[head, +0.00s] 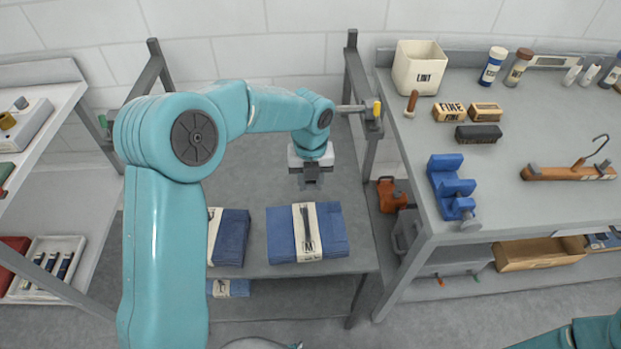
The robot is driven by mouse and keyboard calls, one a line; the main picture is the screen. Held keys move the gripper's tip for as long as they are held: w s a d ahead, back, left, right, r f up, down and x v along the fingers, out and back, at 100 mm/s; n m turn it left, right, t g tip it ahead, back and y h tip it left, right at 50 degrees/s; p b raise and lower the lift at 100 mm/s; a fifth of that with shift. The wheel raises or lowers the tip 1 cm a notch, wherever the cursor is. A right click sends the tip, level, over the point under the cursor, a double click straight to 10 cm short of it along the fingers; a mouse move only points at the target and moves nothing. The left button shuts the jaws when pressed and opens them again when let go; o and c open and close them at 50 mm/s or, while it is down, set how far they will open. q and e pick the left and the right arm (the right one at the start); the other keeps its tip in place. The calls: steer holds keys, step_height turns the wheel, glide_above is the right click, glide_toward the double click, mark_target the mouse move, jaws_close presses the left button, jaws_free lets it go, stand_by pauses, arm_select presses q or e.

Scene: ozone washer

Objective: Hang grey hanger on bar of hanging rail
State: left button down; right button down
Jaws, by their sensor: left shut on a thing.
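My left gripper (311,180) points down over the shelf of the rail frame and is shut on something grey. The grip and the gripper's body hide most of it, so I cannot make out a full hanger shape; no grey hanger shows elsewhere. The bar (352,108) of the hanging rail runs across between the two dark uprights. Its right end, with a yellow piece, shows beside the right upright; my left arm covers most of the rest. The gripper is below and in front of the bar in the picture. My right gripper is out of view.
Folded blue cloths with paper bands (338,232) lie on the shelf below the gripper. The right workbench (500,215) holds a white bin (418,66), brushes, a blue clamp (451,187) and a wooden clamp hanger with a hook (568,173). A white shelf unit stands at left.

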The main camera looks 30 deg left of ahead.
arm_select(q)
steer(key=c, duration=0.7)
jaws_free()
steer(key=shift+c, duration=0.2)
steer(key=shift+r, duration=0.1)
step_height(320, 180, up, 16)
steer(key=shift+p, duration=0.35)
steer(key=shift+s, duration=0.2)
